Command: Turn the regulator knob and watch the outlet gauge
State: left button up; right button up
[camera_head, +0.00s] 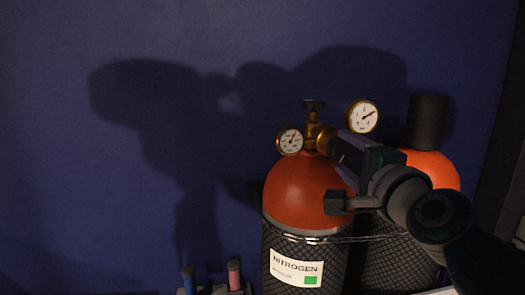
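A brass regulator with two round white gauges sits on top of an orange-shouldered cylinder (303,190) labelled NITROGEN. One gauge (290,140) is at the left of the regulator and the other gauge (363,116) is at the upper right, its needle pointing up and right. I cannot tell which is the outlet gauge. The brass regulator knob (325,138) faces right. My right gripper (337,147) reaches in from the right with its fingertips at the knob. Whether they are closed on it is hidden by the angle. My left gripper is not in view.
A dark valve handwheel (314,105) tops the regulator. A second orange cylinder (433,168) with a black cap (428,122) stands behind my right arm. A chain (330,239) crosses the cylinders. Small blue and pink objects (234,274) stand at the bottom left. The left side is clear before the blue wall.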

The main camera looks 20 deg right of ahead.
jog(key=o, duration=0.3)
jog(key=p+v, duration=0.2)
jog(key=v, duration=0.8)
jog(key=shift+p, duration=0.4)
jog(key=shift+w+a, duration=0.1)
